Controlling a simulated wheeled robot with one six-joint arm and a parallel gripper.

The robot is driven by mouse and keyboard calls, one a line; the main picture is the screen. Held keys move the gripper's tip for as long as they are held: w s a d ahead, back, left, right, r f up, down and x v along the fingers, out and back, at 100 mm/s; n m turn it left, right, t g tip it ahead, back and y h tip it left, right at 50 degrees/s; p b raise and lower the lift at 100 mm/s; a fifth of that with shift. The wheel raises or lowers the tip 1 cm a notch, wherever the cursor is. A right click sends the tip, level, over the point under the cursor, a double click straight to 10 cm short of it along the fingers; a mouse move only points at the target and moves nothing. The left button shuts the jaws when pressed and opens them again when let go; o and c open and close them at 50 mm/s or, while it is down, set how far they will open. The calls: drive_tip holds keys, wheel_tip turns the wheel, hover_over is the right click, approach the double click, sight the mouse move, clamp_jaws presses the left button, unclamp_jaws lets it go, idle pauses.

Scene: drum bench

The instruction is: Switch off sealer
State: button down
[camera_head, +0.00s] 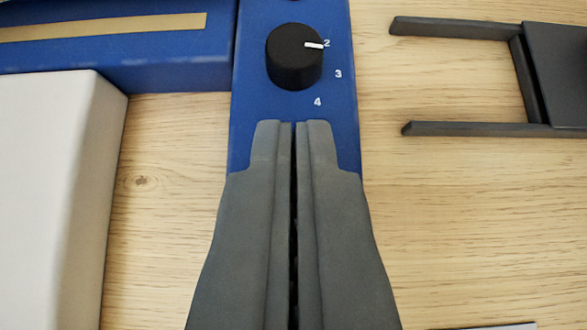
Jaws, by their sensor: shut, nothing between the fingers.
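The blue sealer (250,45) runs down the middle of the view, with a blue arm or bar reaching left. A black round knob (291,62) sits on its top face, with a white pointer mark turned toward the number 2. The numbers 2, 3 and 4 show around the knob's right and lower side; any others are out of view or hidden. My gripper (294,125) is shut and empty. Its fingertips appear just below the knob in the picture, over the blue face near the 4. I cannot tell whether they touch it.
A tan strip (110,27) lies along the blue bar at upper left. A white rounded block (50,190) stands at left. A dark grey forked object (560,70) lies at upper right. Bare wood table (470,220) shows at lower right.

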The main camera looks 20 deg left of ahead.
drive_tip(key=shift+w+f, duration=0.1)
drive_tip(key=shift+f, duration=1.85)
drive_tip(key=shift+w+a+f, duration=0.1)
drive_tip(key=shift+w+f, duration=0.05)
drive_tip(key=shift+f, duration=0.15)
drive_tip(key=shift+w+a+r, duration=0.2)
drive_tip(key=shift+w, duration=0.5)
